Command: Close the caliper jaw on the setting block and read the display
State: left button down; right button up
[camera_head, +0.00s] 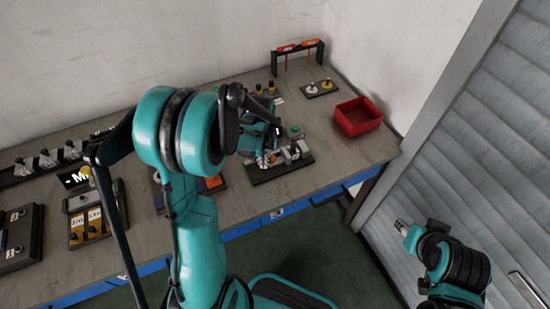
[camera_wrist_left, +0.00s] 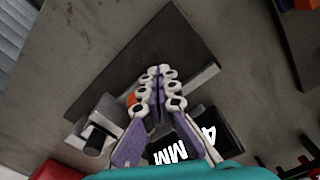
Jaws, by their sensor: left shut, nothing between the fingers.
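The caliper station stands on a dark base plate (camera_head: 283,171) near the table's front edge; the plate also shows in the left wrist view (camera_wrist_left: 120,65). In the wrist view a grey metal block with a black knob (camera_wrist_left: 95,132) is left of the fingers, and a light metal piece (camera_wrist_left: 203,76) is right of them. A black display (camera_wrist_left: 168,152) shows "MM" and part of a digit, partly covered by my gripper. My left gripper (camera_wrist_left: 160,72) is shut and empty, over the station. An orange spot (camera_wrist_left: 131,99) shows beside its finger. My right gripper (camera_head: 402,227) hangs off the table; its fingers are unclear.
A red bin (camera_head: 358,117) is right of the station. A rack with red and orange tools (camera_head: 298,46) and a small plate with knobs (camera_head: 320,88) stand behind. Other fixtures (camera_head: 88,215) fill the left of the table. A grey shutter (camera_head: 480,150) is at right.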

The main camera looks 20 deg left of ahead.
pick_arm(q)
jog(key=shift+w+d, duration=0.75)
jog(key=shift+w, duration=0.1)
dwell(0.8)
jog(key=shift+s+a, duration=0.25)
jog(key=shift+a, duration=0.1)
jog(key=shift+s+r, duration=0.1)
jog(key=shift+s, duration=0.1)
notch_tip(320, 180, up, 8)
jog(key=p, duration=0.5)
dwell(0.4)
jog(key=shift+a, duration=0.1)
dwell(0.3)
